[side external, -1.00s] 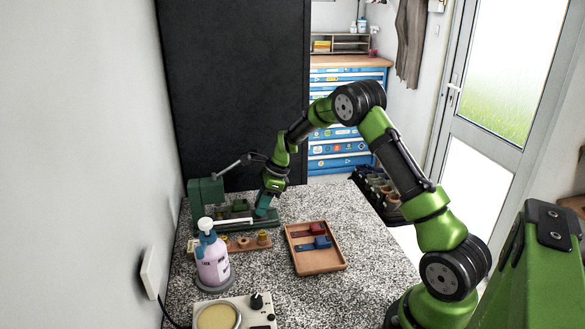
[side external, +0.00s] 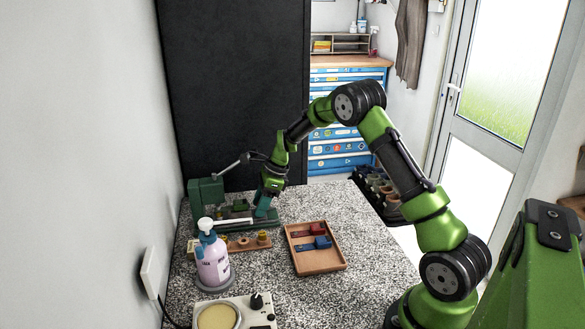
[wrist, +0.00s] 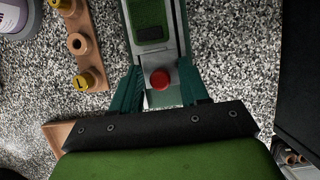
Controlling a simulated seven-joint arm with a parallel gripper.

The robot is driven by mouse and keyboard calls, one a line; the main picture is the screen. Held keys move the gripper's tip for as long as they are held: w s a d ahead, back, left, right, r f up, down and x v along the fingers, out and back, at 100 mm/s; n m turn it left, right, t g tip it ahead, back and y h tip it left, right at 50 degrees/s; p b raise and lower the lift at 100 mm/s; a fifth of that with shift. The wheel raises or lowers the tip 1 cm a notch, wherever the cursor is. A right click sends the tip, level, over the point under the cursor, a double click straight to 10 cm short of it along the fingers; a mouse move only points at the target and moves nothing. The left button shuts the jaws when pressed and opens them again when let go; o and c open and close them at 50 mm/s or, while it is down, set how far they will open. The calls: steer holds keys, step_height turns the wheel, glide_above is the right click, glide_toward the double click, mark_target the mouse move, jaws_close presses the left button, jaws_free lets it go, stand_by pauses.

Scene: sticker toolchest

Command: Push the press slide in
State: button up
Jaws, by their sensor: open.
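The green press (side external: 207,193) with a lever arm stands at the back left of the speckled bench. Its slide (wrist: 171,52) is a pale metal strip in a green rail, with a dark green pad (wrist: 149,17) farther along. A red knob (wrist: 160,79) sits on the near end of the slide. My gripper (wrist: 160,88) is open, with one teal finger on each side of the knob and slide end. Gaps show between the knob and the fingers. In the side view my gripper (side external: 263,210) is low at the right end of the press base, where it hides the knob.
A pump bottle (side external: 212,257) and a wooden strip with pegs (side external: 252,244) stand in front of the press. A wooden tray (side external: 318,267) with red and blue pieces lies to the right. A device with a round plate (side external: 236,314) is at the front. The bench right of the tray is clear.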

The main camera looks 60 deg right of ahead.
steer(key=shift+a+r, duration=0.1)
steer(key=shift+r, duration=2.85)
steer(key=shift+f+n, duration=0.2)
steer(key=shift+n, duration=0.4)
steer(key=shift+s+a+f+n+g, duration=0.1)
steer(key=shift+s+f+n+g, duration=0.1)
steer(key=shift+s+n, duration=0.4)
steer(key=shift+s+a+f+n+g, duration=0.1)
steer(key=shift+s+f+n, duration=0.1)
steer(key=shift+s+n, duration=0.4)
steer(key=s+a+r+n+t, duration=0.1)
steer(key=s+a+r+n, duration=0.4)
steer(key=s, duration=0.3)
steer(key=s+a+r+n+t, duration=0.2)
steer(key=s+a+r+n, duration=0.4)
steer(key=s+n, duration=0.2)
steer(key=s+a+r+n+t+h, duration=0.1)
steer(key=s+a+r+n, duration=0.4)
steer(key=s, duration=0.4)
steer(key=shift+a+r+n+t, duration=0.3)
steer(key=shift+a+n, duration=0.15)
steer(key=shift+n, duration=0.25)
